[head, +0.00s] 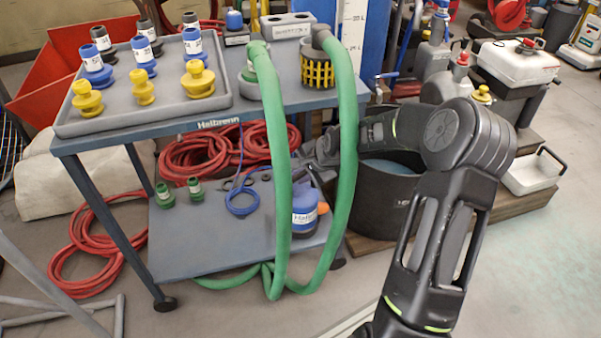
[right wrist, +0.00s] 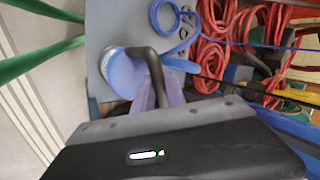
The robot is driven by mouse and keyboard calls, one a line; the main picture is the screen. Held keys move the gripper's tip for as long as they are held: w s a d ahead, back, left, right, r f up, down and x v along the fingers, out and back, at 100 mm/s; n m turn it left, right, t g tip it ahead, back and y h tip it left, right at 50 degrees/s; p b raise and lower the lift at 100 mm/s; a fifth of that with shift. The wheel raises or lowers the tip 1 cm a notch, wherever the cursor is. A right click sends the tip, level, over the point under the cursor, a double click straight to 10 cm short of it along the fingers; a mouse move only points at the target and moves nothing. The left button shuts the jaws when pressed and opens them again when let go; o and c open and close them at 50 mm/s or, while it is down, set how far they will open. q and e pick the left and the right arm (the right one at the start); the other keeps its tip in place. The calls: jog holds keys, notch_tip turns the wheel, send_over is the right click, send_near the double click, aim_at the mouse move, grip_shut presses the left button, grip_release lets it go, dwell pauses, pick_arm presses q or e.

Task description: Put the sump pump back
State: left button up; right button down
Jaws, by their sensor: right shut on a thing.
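The sump pump (head: 305,213) is a blue cylinder with a white label. It is at the right end of the cart's lower shelf (head: 225,235); I cannot tell whether it rests there or is held just above. My right gripper (head: 309,184) reaches in from the right, under the cart's top, and is shut on the pump at its upper part. In the right wrist view the pump's round blue top (right wrist: 122,74) and a dark curved handle or pipe (right wrist: 150,66) show before the gripper body; the fingertips are largely hidden. My left gripper is not in view.
Green hoses (head: 281,200) hang in front of the pump. A blue cable coil (head: 242,200) and two green fittings (head: 165,196) lie on the lower shelf. Red hoses (head: 190,155) lie behind. A black tub (head: 385,205) stands to the right. The upper tray (head: 150,119) holds several aerators.

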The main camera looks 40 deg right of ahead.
jog(key=shift+w+f, duration=0.15)
jog(key=shift+f, duration=0.2)
jog(key=c, duration=1.8)
grip_release()
jog(key=shift+f, duration=0.2)
jog(key=o, duration=0.4)
jog(key=shift+o, duration=0.2)
jog(key=shift+r, duration=0.1)
jog(key=p+v, duration=0.5)
jog(key=v, duration=0.7)
jog(key=shift+p, duration=0.35)
